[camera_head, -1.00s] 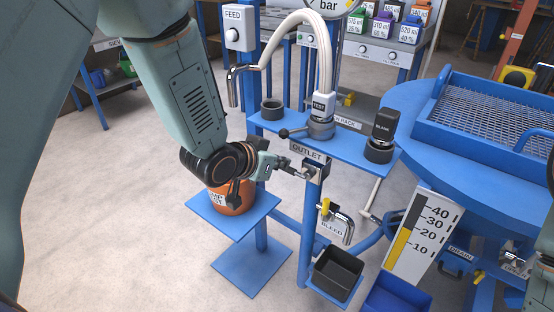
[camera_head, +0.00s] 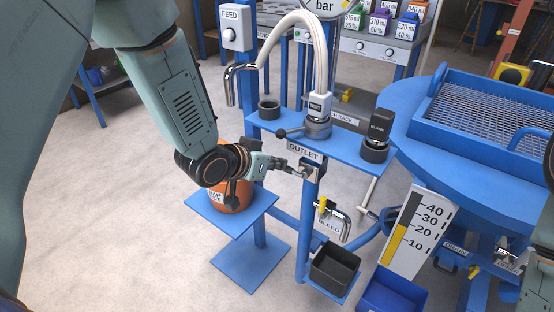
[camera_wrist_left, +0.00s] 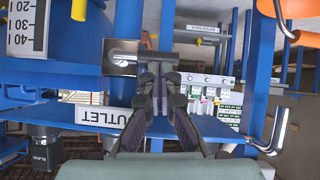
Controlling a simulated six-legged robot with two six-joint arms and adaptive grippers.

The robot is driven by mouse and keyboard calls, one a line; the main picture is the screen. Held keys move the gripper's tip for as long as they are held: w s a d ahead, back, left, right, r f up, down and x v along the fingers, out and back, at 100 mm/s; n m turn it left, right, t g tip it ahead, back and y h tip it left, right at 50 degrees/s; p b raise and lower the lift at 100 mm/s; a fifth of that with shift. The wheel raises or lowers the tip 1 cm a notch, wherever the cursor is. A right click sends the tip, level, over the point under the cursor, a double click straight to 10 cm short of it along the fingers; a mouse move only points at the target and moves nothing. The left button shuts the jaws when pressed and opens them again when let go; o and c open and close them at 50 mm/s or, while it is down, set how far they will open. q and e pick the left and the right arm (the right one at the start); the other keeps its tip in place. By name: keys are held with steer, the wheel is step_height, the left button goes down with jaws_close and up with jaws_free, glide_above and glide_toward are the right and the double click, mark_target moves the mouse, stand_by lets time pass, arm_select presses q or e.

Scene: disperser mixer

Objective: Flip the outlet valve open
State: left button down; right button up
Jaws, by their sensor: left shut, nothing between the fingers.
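The outlet valve (camera_head: 312,172) is a square metal plate on the blue post, just below the OUTLET sign (camera_head: 304,152). In the left wrist view the valve's metal plate (camera_wrist_left: 120,68) carries a grey cylindrical handle (camera_wrist_left: 140,59) that sticks out to the right. My left gripper (camera_head: 299,172) reaches in from the left, with its tips at the valve. In the left wrist view the gripper (camera_wrist_left: 158,72) is shut and empty, its dark fingertips right at the handle. I cannot tell whether they touch. My right gripper is not in view.
An orange container (camera_head: 232,200) stands on a blue shelf (camera_head: 208,212) below my left arm. Above the valve, a blue shelf (camera_head: 345,147) bears the TEST coupling (camera_head: 318,125) and a black-topped fitting (camera_head: 378,140). The yellow-handled BLEED valve (camera_head: 324,205) and a black bin (camera_head: 334,268) are below.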

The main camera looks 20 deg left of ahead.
arm_select(q)
steer(key=shift+a, duration=0.1)
steer(key=f+n+h, duration=0.2)
steer(key=n+h, duration=0.1)
steer(key=d+f+n+h+b, duration=0.1)
steer(key=f+n+h, duration=0.2)
steer(key=d+f+n+h, duration=0.1)
steer(key=f+n+h, duration=0.2)
steer(key=shift+s+d+f+n+b, duration=0.1)
steer(key=shift+s+d+n+b, duration=0.1)
steer(key=shift+s+n+b, duration=0.15)
stand_by(0.7)
steer(key=shift+s+d, duration=0.1)
stand_by(0.6)
